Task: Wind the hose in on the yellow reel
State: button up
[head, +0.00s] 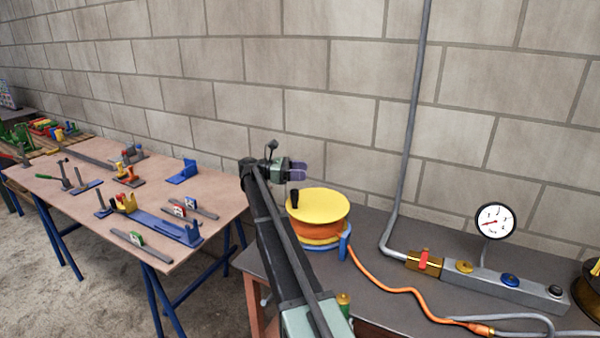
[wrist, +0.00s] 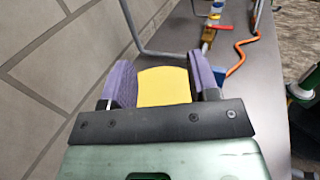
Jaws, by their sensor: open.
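The yellow reel (head: 322,207) stands on the dark grey bench, with a flat yellow top, orange hose wound around its drum and a blue bracket at its side. A black crank knob (head: 294,198) stands up at the left of its top. The orange hose (head: 385,290) runs from the reel across the bench to the right. My gripper (head: 299,171) is above the reel's back left edge, open and empty. In the wrist view the yellow top (wrist: 164,86) shows between the two purple fingers of my gripper (wrist: 165,82); the knob is hidden there.
A grey pipe (head: 408,150) comes down the block wall to a brass valve with a red handle (head: 423,260). A manifold and a pressure gauge (head: 495,221) stand at the right. A table (head: 90,190) with several tools stands at the left.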

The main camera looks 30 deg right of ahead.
notch_tip(320, 180, up, 11)
jog(key=p, duration=0.8)
jog(key=shift+p, duration=0.4)
jog(key=shift+f, duration=0.1)
